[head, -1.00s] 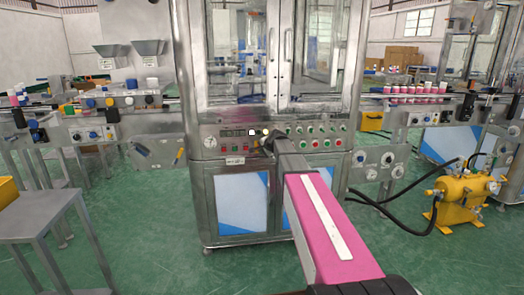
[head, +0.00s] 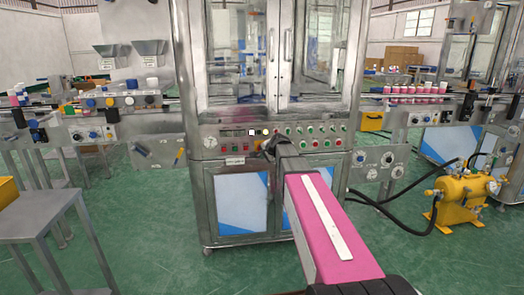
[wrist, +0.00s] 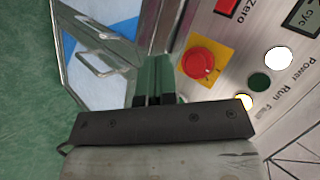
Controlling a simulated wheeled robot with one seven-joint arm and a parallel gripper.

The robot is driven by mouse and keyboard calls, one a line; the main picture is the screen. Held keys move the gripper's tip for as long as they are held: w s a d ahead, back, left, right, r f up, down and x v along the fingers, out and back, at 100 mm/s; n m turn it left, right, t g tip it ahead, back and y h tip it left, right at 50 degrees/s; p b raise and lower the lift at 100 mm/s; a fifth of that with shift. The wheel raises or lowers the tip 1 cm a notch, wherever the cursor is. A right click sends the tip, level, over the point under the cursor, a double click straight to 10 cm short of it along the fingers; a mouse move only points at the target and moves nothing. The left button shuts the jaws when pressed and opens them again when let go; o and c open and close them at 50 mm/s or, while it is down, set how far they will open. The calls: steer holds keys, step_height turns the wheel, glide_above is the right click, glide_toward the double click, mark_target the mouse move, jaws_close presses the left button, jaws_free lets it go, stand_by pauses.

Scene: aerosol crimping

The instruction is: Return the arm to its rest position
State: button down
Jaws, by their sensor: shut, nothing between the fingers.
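My gripper (wrist: 155,62) is shut and empty. In the wrist view its two dark green fingers lie together, beside a red mushroom button (wrist: 198,64) on a yellow plate. I see no contact between them. In the head view my gripper (head: 268,148) is small and dark in front of the machine's control panel (head: 318,133). My pink arm with a white stripe reaches forward from the lower right to it and hides part of the panel and cabinet.
The steel machine (head: 182,90) with glass doors stands straight ahead. White, green and orange lamps show on its panel. A grey table (head: 45,212) stands at left. A yellow pump (head: 462,198) with black hoses stands at right. Green floor is open between them.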

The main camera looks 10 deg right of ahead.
steer(key=s+f+n+g+h, duration=0.1)
steer(key=s+f+n+g, duration=0.2)
steer(key=s+f, duration=0.4)
steer(key=s+f+n+g+h, duration=0.1)
steer(key=s+f+n+g, duration=0.2)
steer(key=s+f, duration=0.4)
steer(key=s+f+n+g+h, duration=0.1)
steer(key=s+f+n+g, duration=0.2)
steer(key=s, duration=1.8)
step_height(320, 180, down, 5)
steer(key=shift+d+r+n+h, duration=0.15)
steer(key=shift+n+h, duration=0.25)
steer(key=shift+n, duration=0.6)
steer(key=shift+d, duration=0.1)
